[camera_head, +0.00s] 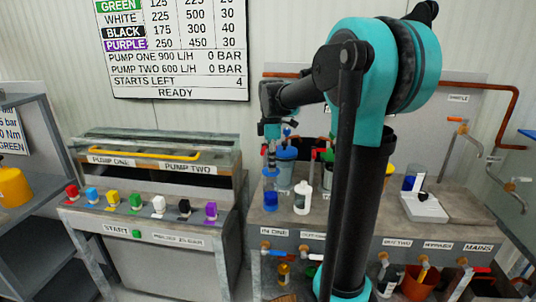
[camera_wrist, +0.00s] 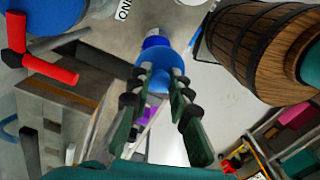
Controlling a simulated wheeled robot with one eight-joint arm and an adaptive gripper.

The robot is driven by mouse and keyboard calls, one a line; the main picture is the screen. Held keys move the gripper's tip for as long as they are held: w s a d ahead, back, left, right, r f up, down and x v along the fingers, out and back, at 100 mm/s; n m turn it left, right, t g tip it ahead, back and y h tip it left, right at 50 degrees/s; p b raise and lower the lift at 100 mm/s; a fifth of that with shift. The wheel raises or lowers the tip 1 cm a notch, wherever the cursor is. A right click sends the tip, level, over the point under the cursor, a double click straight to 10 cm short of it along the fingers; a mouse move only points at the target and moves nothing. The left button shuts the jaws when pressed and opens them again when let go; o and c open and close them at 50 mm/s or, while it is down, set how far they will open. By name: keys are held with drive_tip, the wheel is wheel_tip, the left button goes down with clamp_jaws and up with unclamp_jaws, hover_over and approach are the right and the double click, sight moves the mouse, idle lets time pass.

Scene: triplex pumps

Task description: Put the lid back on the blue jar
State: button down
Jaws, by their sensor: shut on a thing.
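My gripper (camera_head: 270,168) points down over the bench at the left of my arm. In the wrist view its two fingers (camera_wrist: 160,78) are closed in on a blue piece (camera_wrist: 155,54), which looks like the lid. A darker blue part shows just beyond the lid, and I cannot tell whether the two touch. A small blue jar (camera_head: 270,200) stands on the bench below my gripper in the head view. The fingers hide part of the lid in the wrist view.
A larger light-blue vessel (camera_head: 286,172) stands close behind the jar, and a white bottle (camera_head: 302,198) stands to its right. The wrist view shows a wooden barrel (camera_wrist: 262,45) and a red valve handle (camera_wrist: 38,58). A white appliance (camera_head: 424,207) sits farther right.

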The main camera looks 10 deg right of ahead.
drive_tip(key=shift+w+f, duration=0.2)
drive_tip(key=shift+w, duration=0.15)
drive_tip(key=shift+f, duration=3)
drive_tip(key=shift+f, duration=0.15)
drive_tip(key=c, duration=1.3)
unclamp_jaws()
drive_tip(key=shift+c, duration=0.2)
drive_tip(key=shift+o, duration=0.6)
drive_tip(key=o, duration=0.4)
drive_tip(key=shift+c, duration=0.2)
